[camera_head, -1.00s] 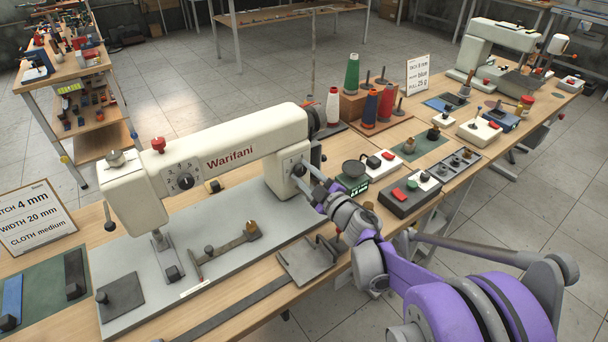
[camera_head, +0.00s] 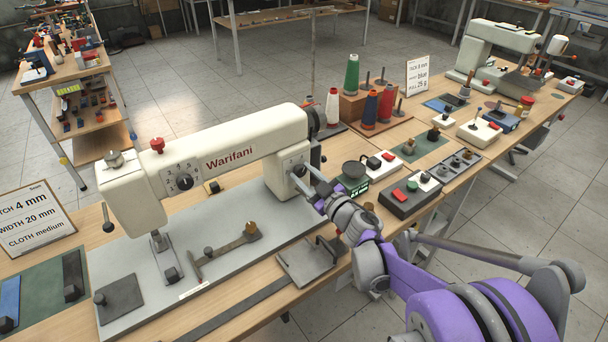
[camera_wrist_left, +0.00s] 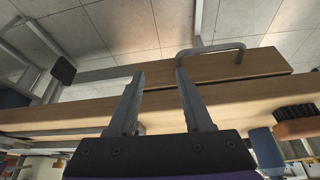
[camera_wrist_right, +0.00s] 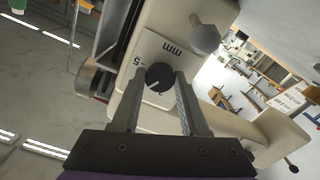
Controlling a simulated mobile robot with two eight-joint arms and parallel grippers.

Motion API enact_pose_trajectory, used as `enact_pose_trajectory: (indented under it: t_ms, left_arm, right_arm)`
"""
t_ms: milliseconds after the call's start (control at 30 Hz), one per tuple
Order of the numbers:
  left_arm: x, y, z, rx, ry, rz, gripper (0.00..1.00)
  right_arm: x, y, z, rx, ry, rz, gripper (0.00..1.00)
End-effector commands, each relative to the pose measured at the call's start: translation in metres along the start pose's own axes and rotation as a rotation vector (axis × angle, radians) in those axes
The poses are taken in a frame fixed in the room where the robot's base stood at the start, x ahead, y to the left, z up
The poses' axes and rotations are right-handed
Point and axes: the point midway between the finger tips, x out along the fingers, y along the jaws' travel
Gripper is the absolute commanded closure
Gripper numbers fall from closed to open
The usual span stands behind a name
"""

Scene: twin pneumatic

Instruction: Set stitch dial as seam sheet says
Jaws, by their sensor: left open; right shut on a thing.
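The seam sheet (camera_head: 38,218) stands at the left edge of the head view, partly cut off; it reads 4 mm, width 20 mm, cloth medium. The white Warifani sewing machine (camera_head: 235,142) has a plate marked "mm" on its right column. The black stitch dial (camera_wrist_right: 159,76) on that plate lies between my right fingers in the right wrist view; its white mark points to the lower left. My right gripper (camera_head: 303,180) is shut on this dial. My left gripper (camera_wrist_left: 158,78) is open and empty, over the edge of a wooden table.
Another black numbered dial (camera_head: 184,182) is on the machine's left head. A brush (camera_wrist_left: 295,122) lies near my left gripper.

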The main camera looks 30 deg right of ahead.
Motion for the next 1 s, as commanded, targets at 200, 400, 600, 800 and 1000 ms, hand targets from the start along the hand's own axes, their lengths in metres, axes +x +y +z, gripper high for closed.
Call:
enact_pose_trajectory:
  t_ms: [200, 400, 600, 800, 1000]
  left_arm:
    - [0.000, 0.000, 0.000, 0.000, 0.000, 0.000, 0.50]
    - [0.000, 0.000, 0.000, 0.000, 0.000, 0.000, 0.50]
    - [0.000, 0.000, 0.000, 0.000, 0.000, 0.000, 0.50]
    - [-0.001, 0.000, 0.000, 0.000, 0.000, 0.000, 0.50]
    - [-0.003, 0.000, -0.001, 0.000, 0.001, 0.000, 0.50]
  right_arm:
    - [-0.001, -0.001, 0.001, -0.002, -0.001, 0.000, 1.00]
    - [0.000, -0.001, 0.000, -0.002, -0.001, 0.000, 0.26]
    - [0.000, 0.000, 0.000, -0.002, 0.000, 0.000, 0.26]
    - [-0.009, 0.001, 0.000, -0.002, 0.000, 0.001, 0.26]
    - [-0.045, 0.001, 0.000, -0.003, -0.001, 0.002, 0.26]
